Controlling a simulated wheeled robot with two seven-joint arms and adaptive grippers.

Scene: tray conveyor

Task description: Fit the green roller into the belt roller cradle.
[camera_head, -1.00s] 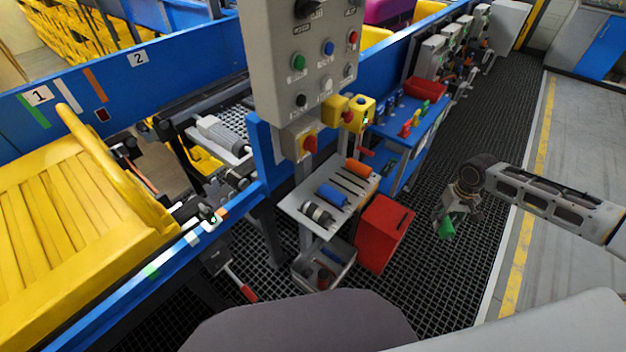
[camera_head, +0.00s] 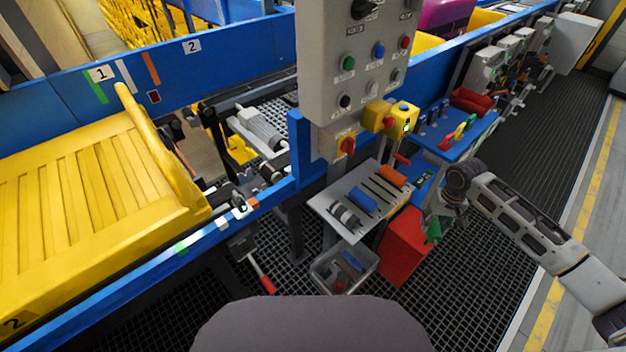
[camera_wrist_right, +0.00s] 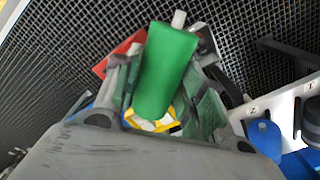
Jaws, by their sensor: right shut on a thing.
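The green roller (camera_head: 434,231) hangs in my right gripper (camera_head: 446,208), above the floor grating and beside the red bin in the head view. In the wrist view the green roller (camera_wrist_right: 166,70) lies between the two fingers of my right gripper (camera_wrist_right: 165,95), with a pale shaft end sticking out at its top. The fingers are shut on it. The belt roller cradle cannot be picked out for certain; dark brackets (camera_head: 272,172) show at the conveyor gap right of the yellow tray. My left gripper is not in view.
A grey rack (camera_head: 325,205) holds blue, orange and dark rollers. A red bin (camera_head: 404,247) and a grey bin (camera_head: 328,285) stand below. The control box (camera_head: 352,75) rises beside the blue conveyor rail. A yellow tray (camera_head: 180,195) lies on the conveyor at left.

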